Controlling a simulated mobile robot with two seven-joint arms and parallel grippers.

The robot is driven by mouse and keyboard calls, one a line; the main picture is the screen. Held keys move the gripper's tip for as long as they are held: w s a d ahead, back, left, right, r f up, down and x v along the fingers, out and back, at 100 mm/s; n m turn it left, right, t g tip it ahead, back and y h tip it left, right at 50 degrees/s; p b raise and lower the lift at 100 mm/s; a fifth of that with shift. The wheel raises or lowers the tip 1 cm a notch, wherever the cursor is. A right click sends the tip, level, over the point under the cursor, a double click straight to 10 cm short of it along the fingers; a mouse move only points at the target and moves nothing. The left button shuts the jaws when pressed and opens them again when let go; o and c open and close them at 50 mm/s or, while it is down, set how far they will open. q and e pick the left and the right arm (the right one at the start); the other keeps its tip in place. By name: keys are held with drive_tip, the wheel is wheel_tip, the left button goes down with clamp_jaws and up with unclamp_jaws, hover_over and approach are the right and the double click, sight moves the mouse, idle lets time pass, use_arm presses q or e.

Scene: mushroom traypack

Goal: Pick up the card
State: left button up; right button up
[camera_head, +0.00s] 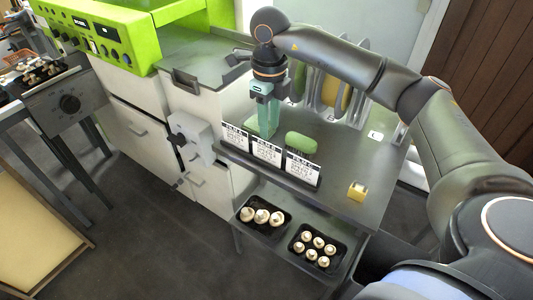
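Three white cards with black header bands stand upright in a row along the front edge of the grey table: a left card (236,138), a middle card (266,151) and a right card (302,168). Their headers seem to read FILM with a letter; the small print is unreadable. My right gripper (267,130) points down, with teal fingers just behind the left and middle cards. Its fingertips are partly hidden by the cards, and I cannot tell whether it touches one or how wide it is open. My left gripper is out of view.
A green rounded block (300,142) lies behind the right card, and another green piece (252,124) is beside my fingers. Film rolls on a rack (331,91) stand behind. Two black mushroom trays (245,225) (299,247) lie on the lower shelf.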

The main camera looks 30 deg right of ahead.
sight(267, 143)
drive_tip(key=shift+w+f, duration=0.2)
drive_tip(key=shift+f, duration=1.55)
drive_tip(key=shift+w+f, duration=0.15)
drive_tip(key=shift+f, duration=1.6)
clamp_jaws()
drive_tip(key=shift+a, duration=0.1)
